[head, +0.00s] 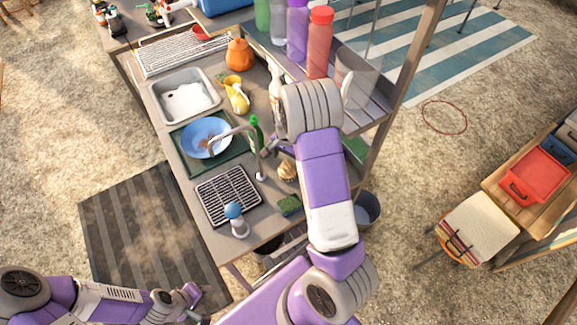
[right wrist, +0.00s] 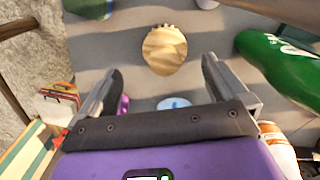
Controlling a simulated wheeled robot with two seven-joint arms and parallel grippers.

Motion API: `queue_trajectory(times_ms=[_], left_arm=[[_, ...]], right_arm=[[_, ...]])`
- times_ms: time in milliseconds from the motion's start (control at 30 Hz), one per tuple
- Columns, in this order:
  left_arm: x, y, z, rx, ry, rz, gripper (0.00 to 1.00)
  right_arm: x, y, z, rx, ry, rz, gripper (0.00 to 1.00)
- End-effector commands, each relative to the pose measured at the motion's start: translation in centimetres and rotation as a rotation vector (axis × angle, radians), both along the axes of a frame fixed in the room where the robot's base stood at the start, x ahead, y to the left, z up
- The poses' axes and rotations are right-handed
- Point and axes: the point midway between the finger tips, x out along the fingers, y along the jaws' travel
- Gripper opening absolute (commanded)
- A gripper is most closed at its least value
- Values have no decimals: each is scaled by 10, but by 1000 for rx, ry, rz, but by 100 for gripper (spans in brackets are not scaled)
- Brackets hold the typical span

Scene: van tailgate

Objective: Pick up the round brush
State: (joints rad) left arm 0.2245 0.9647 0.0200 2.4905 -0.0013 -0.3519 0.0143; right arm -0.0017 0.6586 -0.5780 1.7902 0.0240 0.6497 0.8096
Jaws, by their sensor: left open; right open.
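My left gripper (head: 196,298) is open and empty, low at the front left, away from the counter and over the ground by the striped mat.
A shelf with tall bottles (head: 319,42) stands behind right.

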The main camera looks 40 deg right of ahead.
Motion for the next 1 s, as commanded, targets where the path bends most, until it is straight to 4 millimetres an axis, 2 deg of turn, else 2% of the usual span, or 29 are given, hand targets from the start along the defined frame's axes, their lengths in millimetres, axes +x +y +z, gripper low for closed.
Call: queue_trajectory(times_ms=[100,200,700,967,1000], left_arm=[[0,0,1,0,0,0,43],[0,0,1,0,0,0,43],[0,0,-1,0,0,1,43],[0,0,-1,0,0,0,43],[0,0,-1,0,0,0,43]], right_arm=[[5,4,-2,-5,-26,-113,100],[6,5,-11,-5,-31,-146,100],[4,4,-74,-5,-31,-146,100],[5,4,-77,-5,-33,-146,100],[5,4,-77,-5,-33,-146,97]])
